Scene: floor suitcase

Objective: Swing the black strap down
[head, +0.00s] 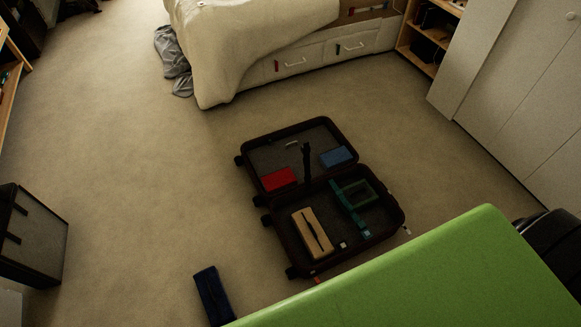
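An open suitcase (259,209) lies on the carpet near the middle of the head view, its two halves side by side. A black strap (306,160) stands up at the seam between the halves, its upper end toward the far half. The far half holds a red item (279,179) and a blue item (336,157). The near half holds a tan box (312,233) with a dark slot and a teal-green item (354,203). Neither of my grippers shows in this view.
A large green surface (440,275) fills the lower right and ends close to the suitcase's near side. A dark blue item (214,296) lies on the floor at lower left. A bed with drawers (313,55) stands behind.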

